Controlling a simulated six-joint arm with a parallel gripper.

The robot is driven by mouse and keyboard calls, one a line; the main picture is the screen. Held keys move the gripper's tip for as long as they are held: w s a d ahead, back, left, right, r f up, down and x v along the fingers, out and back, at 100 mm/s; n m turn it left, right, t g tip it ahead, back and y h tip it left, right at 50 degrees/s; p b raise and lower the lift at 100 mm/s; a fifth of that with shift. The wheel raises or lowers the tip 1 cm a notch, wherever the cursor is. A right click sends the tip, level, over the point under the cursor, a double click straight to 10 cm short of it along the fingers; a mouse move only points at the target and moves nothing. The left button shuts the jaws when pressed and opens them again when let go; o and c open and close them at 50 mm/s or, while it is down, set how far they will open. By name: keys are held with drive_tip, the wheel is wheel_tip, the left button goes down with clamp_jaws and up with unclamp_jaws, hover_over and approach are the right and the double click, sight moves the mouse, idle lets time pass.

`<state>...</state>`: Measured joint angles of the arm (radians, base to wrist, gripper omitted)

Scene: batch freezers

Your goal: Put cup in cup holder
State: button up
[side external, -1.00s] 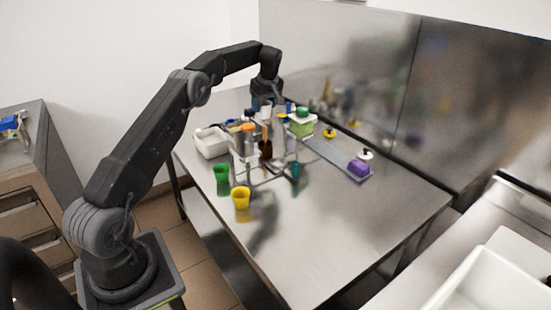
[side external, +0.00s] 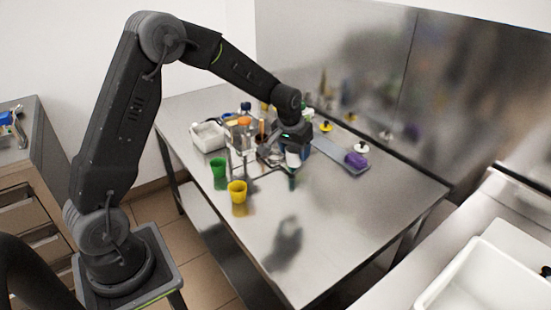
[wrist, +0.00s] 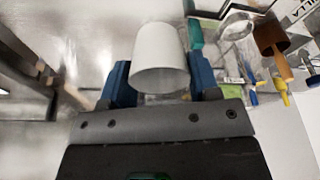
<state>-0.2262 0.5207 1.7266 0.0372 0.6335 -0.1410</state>
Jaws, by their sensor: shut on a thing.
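My gripper (side external: 293,147) is shut on a white cup (wrist: 160,52). In the wrist view its blue fingers stand on both sides of the cup. In the side view the white cup (side external: 293,158) shows below the gripper, above the table near the right side of a thin metal frame (side external: 262,177). I cannot tell for sure whether this frame is the cup holder. A metal ring (wrist: 236,26) shows right of the cup in the wrist view. A green cup (side external: 218,174) and a yellow cup (side external: 238,192) stand upright at the frame's left front.
A white bin (side external: 208,136) stands at the back left. A grey board (side external: 335,155) with a purple block (side external: 356,160) lies to the right. Bottles and tools crowd behind the frame. The front of the metal table (side external: 330,225) is clear.

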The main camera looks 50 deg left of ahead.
drive_tip(key=shift+s+d+f+m, duration=0.2)
drive_tip(key=shift+s+d+m, duration=0.15)
drive_tip(key=shift+s+d, duration=0.15)
drive_tip(key=shift+s+d+f+m, duration=0.15)
drive_tip(key=shift+s+d+m, duration=0.2)
drive_tip(key=shift+s+d, duration=0.1)
drive_tip(key=shift+w+a+f, duration=0.1)
drive_tip(key=shift+a+f, duration=0.05)
drive_tip(key=shift+a, duration=0.1)
drive_tip(key=w+a+n, duration=0.3)
drive_tip(key=w+a, duration=0.2)
drive_tip(key=a, duration=0.3)
drive_tip(key=n+y, duration=0.1)
drive_tip(key=n, duration=0.3)
hover_over(276, 155)
drive_tip(key=s+d, duration=0.1)
drive_tip(key=shift+g, duration=0.3)
wheel_tip(276, 155, down, 9)
drive_tip(key=shift+f, duration=0.1)
drive_tip(key=o, duration=0.9)
drive_tip(key=shift+f, duration=0.1)
drive_tip(key=shift+o, duration=0.2)
